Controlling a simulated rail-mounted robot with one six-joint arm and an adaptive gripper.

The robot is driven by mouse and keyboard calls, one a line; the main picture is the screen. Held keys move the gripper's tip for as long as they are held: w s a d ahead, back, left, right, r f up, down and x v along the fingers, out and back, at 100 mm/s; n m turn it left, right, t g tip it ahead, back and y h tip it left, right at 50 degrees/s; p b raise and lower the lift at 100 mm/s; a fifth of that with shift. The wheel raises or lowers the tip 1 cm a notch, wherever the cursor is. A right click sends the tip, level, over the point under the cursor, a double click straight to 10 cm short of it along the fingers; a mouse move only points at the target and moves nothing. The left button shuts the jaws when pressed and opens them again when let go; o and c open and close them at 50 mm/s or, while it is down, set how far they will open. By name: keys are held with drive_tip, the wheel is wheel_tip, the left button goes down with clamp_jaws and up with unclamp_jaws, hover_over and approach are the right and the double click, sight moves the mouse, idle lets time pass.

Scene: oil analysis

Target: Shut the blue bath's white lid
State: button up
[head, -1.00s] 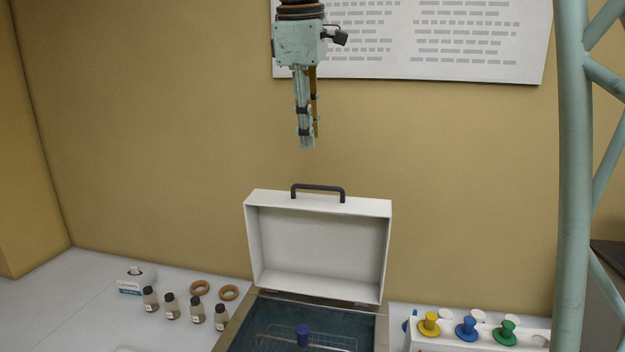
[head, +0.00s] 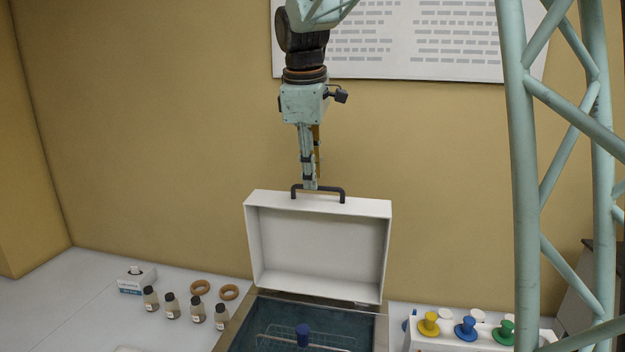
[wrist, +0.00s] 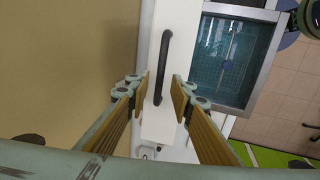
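The white lid (head: 318,248) stands upright and open at the back of the bath (head: 370,335). A dark handle (head: 318,188) is on the lid's top edge. The bath's open basin shows a blue inside, a wire rack (head: 275,340) and a blue-capped item (head: 303,335). My gripper (head: 310,186) points down at the handle. In the wrist view my gripper (wrist: 161,92) is open, its two fingers apart on either side of the lower part of the handle (wrist: 162,68). I cannot tell whether the fingertips touch the lid.
Several small dark-capped bottles (head: 171,305) and two brown rings (head: 200,287) lie left of the bath. A white rack (head: 450,340) with yellow, blue and green knobs stands to the right. The wall is close behind the lid.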

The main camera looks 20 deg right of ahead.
drive_tip(key=shift+x, duration=0.95)
drive_tip(key=shift+c, duration=0.7)
clamp_jaws()
